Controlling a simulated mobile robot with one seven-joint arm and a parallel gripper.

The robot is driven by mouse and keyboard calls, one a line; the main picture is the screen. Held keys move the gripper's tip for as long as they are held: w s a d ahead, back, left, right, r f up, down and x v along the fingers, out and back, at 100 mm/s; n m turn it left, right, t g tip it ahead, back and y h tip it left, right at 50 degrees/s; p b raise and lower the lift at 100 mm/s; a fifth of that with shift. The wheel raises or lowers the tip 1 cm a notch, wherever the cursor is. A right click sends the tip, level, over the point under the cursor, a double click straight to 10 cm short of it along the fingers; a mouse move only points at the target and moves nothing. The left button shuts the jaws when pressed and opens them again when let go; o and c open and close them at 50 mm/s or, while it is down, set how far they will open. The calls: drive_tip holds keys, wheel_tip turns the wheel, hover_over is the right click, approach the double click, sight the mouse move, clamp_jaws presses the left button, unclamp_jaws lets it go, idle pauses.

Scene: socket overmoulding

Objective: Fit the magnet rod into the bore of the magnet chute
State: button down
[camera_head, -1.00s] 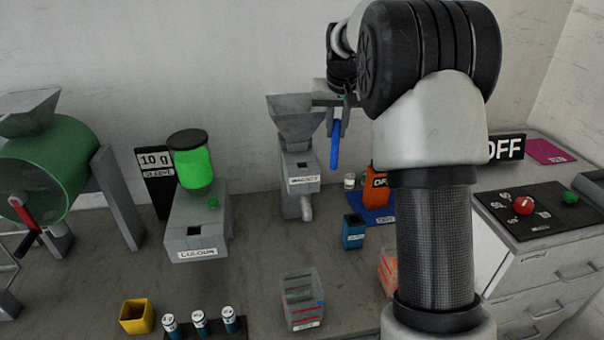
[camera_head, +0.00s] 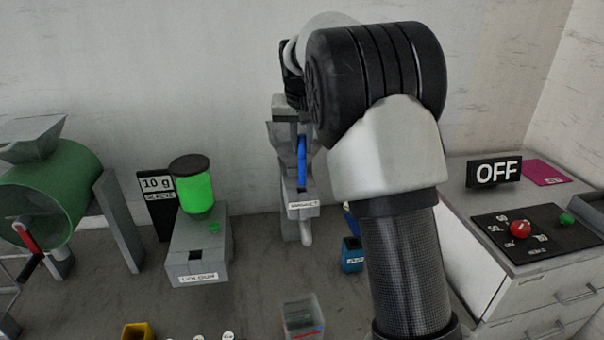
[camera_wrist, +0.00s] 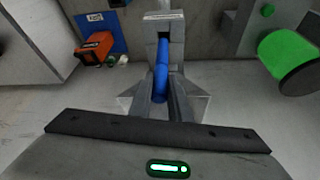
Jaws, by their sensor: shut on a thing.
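The blue magnet rod (camera_head: 302,158) hangs roughly upright from my gripper (camera_head: 301,138), whose jaws are shut on its upper part. In the head view the rod overlaps the funnel of the grey magnet chute (camera_head: 299,230), which carries a MAGNET label. In the wrist view the rod (camera_wrist: 161,68) runs between my gripper's fingers (camera_wrist: 163,98) towards the chute's body (camera_wrist: 164,24). The funnel shows on both sides of the fingers. The bore is not clearly seen, and I cannot tell whether the rod's lower end touches the chute.
The colour unit (camera_head: 198,245) with its green jar stands left of the chute. A small blue bin (camera_head: 351,256) is to its right. An orange device (camera_wrist: 95,48) and a blue mat (camera_wrist: 108,30) lie nearby. A control panel (camera_head: 530,235) and an OFF sign (camera_head: 494,172) are at right.

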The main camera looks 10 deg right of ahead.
sight(302, 163)
wheel_tip(302, 163, down, 8)
drive_tip(key=shift+r, duration=0.2)
drive_tip(key=shift+f, duration=0.1)
drive_tip(key=c, duration=1.7)
unclamp_jaws()
drive_tip(key=shift+f, duration=0.1)
drive_tip(key=shift+o, duration=0.2)
